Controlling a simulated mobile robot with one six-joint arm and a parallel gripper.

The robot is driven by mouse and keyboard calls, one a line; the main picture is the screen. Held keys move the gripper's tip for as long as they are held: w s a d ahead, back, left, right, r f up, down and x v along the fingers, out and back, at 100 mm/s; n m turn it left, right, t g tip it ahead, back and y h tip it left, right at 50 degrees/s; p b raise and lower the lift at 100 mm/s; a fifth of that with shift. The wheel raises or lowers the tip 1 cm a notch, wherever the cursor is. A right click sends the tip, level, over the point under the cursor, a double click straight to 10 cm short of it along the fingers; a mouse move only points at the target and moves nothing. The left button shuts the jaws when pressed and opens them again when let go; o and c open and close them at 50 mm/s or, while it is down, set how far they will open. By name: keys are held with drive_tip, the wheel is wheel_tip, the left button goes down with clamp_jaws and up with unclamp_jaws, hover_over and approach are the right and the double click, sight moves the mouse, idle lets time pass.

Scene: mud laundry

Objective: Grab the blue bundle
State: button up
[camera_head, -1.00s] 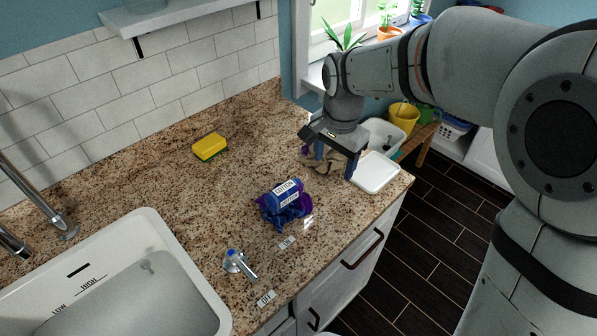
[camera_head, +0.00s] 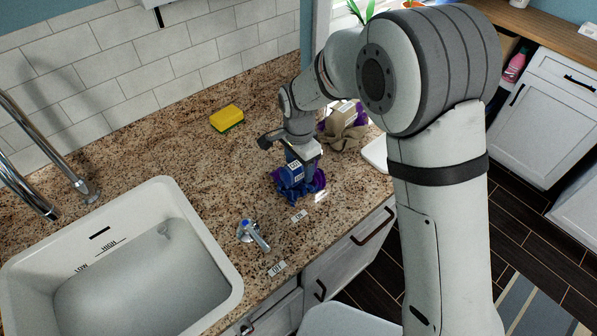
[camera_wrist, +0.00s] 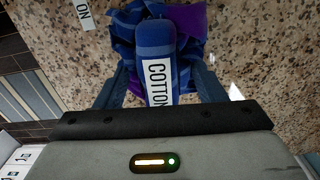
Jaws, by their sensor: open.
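The blue bundle (camera_head: 290,187) lies on the granite counter, a dark blue and purple cloth with a white label reading COTTON. In the wrist view the bundle (camera_wrist: 155,42) lies between and ahead of my two fingers, its label (camera_wrist: 158,82) facing the camera. My gripper (camera_head: 303,160) is open and points down over the bundle, partly hiding it in the head view. In the wrist view my gripper's fingers (camera_wrist: 160,92) stand apart on either side of the bundle. Whether they touch the cloth is hard to tell.
A beige and purple bundle (camera_head: 343,132) lies behind my gripper. A yellow sponge (camera_head: 227,117) is at the back of the counter. A white sink (camera_head: 218,296) and a blue-tipped tap handle (camera_head: 252,235) are at left and front. A white lid or tray (camera_head: 375,155) is partly hidden by my arm.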

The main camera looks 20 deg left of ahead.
drive_tip(key=shift+f, duration=0.1)
drive_tip(key=c, duration=1.1)
